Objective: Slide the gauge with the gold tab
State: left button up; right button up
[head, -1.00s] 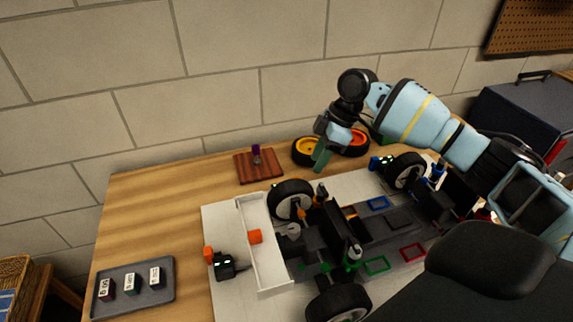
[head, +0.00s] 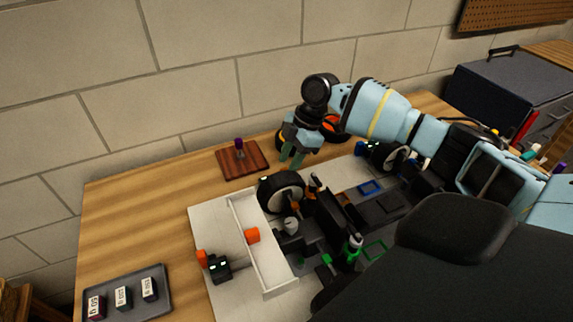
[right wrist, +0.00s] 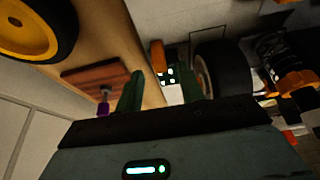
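A black gauge with a lit display and an orange tab (head: 218,267) stands at the left end of the white mat, by the car's white front wing. Another lit gauge with a blue tab (head: 371,147) is beside the far rear wheel. A small light (head: 264,179) shows behind the far front wheel; its body is mostly hidden. My right gripper (head: 292,155) is open and empty above the table behind that wheel. In the right wrist view, a gauge with an orange-gold tab (right wrist: 168,76) shows between the open fingers, beyond the tips; I cannot tell which gauge. My left gripper is out of view.
The black car chassis (head: 320,235) fills the mat (head: 205,222). A wooden board (head: 230,162) with a purple-topped pin and loose orange and yellow wheels (head: 334,127) lie behind it. A grey tray of weights (head: 130,305) is front left.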

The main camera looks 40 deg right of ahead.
jog(key=shift+x, duration=1.05)
grip_shut()
